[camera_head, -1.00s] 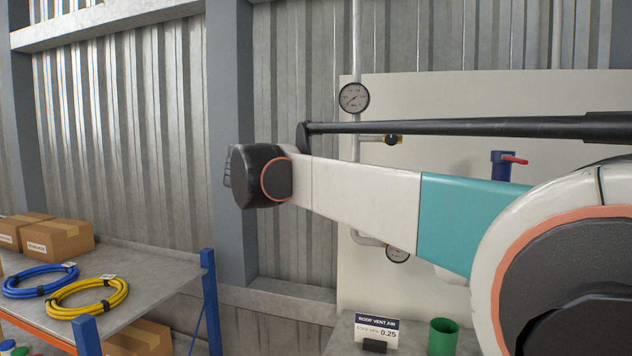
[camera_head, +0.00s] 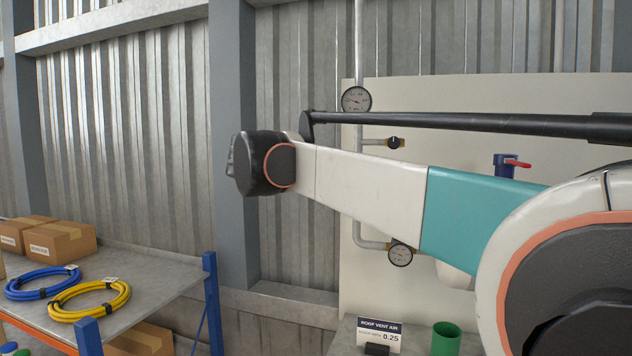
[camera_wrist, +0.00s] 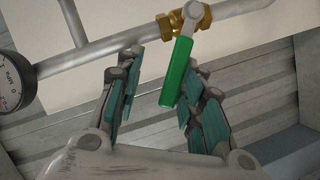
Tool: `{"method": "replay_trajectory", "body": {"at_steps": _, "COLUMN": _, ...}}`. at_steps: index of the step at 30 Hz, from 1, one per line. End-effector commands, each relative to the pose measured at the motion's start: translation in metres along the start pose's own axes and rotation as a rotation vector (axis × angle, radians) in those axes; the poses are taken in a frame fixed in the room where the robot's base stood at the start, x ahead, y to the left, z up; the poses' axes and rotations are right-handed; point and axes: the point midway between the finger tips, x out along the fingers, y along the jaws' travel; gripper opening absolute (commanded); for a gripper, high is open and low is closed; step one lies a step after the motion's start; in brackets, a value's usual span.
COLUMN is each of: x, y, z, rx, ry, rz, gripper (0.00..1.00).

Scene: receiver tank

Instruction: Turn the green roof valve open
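In the wrist view, the green valve lever (camera_wrist: 178,72) hangs from a brass valve body (camera_wrist: 202,16) on a grey pipe, tilted slightly with its free end down. My gripper (camera_wrist: 160,82) is open. Its two fingers lie on either side of the lever's lower part, and I see no clear contact. The right finger looks close to the lever's free end. In the head view, the green lever and my fingers are not visible; my arm reaches across to the left.
The wrist view shows a gauge (camera_wrist: 14,80) at left. The head view shows a backboard with an upper gauge (camera_head: 356,100), lower gauge (camera_head: 400,254) and red-handled valve (camera_head: 516,164). A sign (camera_head: 379,335) and green cup (camera_head: 446,338) stand below. A shelf (camera_head: 150,288) holds boxes and coiled hoses.

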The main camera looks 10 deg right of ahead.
Motion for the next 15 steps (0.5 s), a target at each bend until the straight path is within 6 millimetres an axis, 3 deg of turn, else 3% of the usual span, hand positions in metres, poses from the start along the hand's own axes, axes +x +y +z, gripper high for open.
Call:
{"method": "replay_trajectory", "body": {"at_steps": 9, "x": -0.011, "y": 0.051, "z": -0.027, "rx": -0.001, "ry": 0.001, "rz": 0.002, "gripper": 0.34}}
{"method": "replay_trajectory", "body": {"at_steps": 15, "x": -0.015, "y": 0.067, "z": -0.036, "rx": -0.001, "ry": 0.0, "rz": 0.001, "gripper": 0.34}}
